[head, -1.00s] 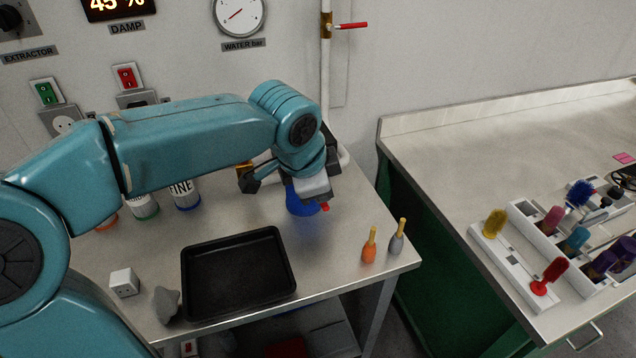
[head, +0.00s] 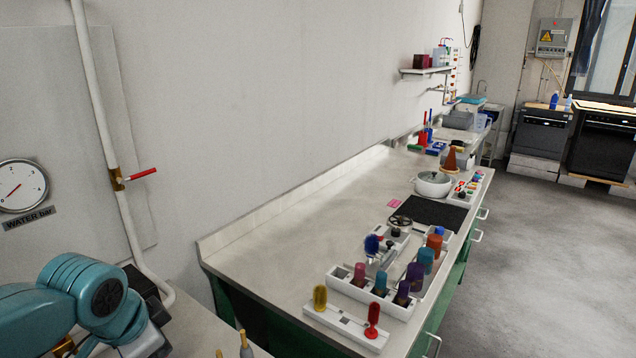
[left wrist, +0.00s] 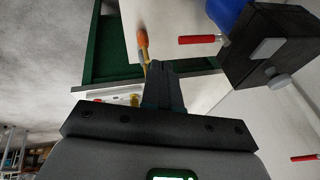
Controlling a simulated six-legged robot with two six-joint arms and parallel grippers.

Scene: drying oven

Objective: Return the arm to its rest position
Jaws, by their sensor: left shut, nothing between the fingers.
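My left arm (head: 85,300) is teal and enters the head view at the lower left, over the near bench. Its gripper is mostly cut off by the bottom edge there. In the left wrist view the two dark fingers of my left gripper (left wrist: 163,85) are together with nothing held. An orange-handled tool (left wrist: 142,40) shows beyond the fingertips on the pale bench, apart from them as far as I can tell. My right gripper is in neither view.
A blue object (left wrist: 228,12), a red lever (left wrist: 200,39) and a dark box (left wrist: 265,50) lie right of the fingers. A wall pipe (head: 105,110) has a red valve handle (head: 142,173). Open floor (head: 540,260) lies right.

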